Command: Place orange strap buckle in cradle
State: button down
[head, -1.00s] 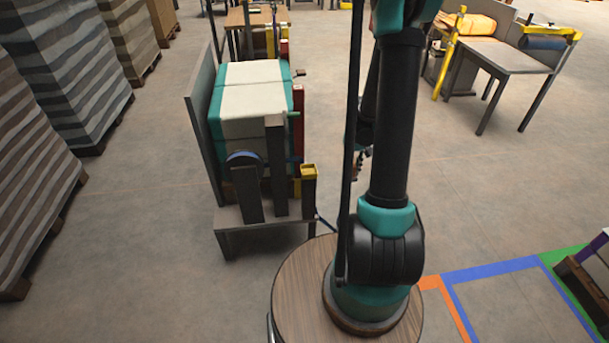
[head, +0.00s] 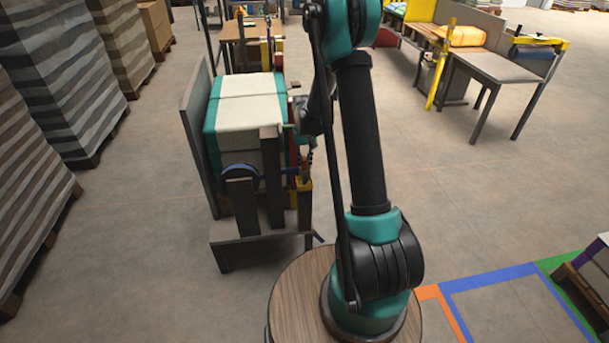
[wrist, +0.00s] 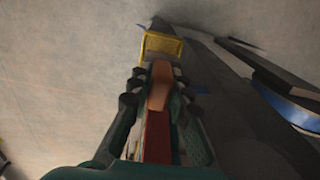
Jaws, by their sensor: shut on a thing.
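The orange strap buckle (wrist: 159,88) lies between the dark fingers of my gripper (wrist: 160,80) in the wrist view. My gripper is shut on it. The yellow cradle (wrist: 163,44) is a small open-topped box just beyond the fingertips. In the head view the cradle (head: 304,184) sits on a grey post at the near right of the strapping stand, and my gripper (head: 305,165) is close above it, partly hidden by stand and arm. I cannot tell whether buckle and cradle touch.
Grey upright posts (head: 272,180) and a dark reel with a blue rim (head: 240,170) stand left of the cradle. A pale bale with teal edges (head: 248,108) is behind them. Tall striped stacks (head: 55,75) line the left.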

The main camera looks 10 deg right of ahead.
aim_at(305, 174)
notch_tip(305, 174, down, 6)
jog(key=shift+d+r, duration=0.1)
jog(key=shift+r, duration=0.15)
jog(key=shift+f, duration=0.45)
jog(key=c, duration=1.4)
grip_release()
jog(key=shift+f, duration=0.1)
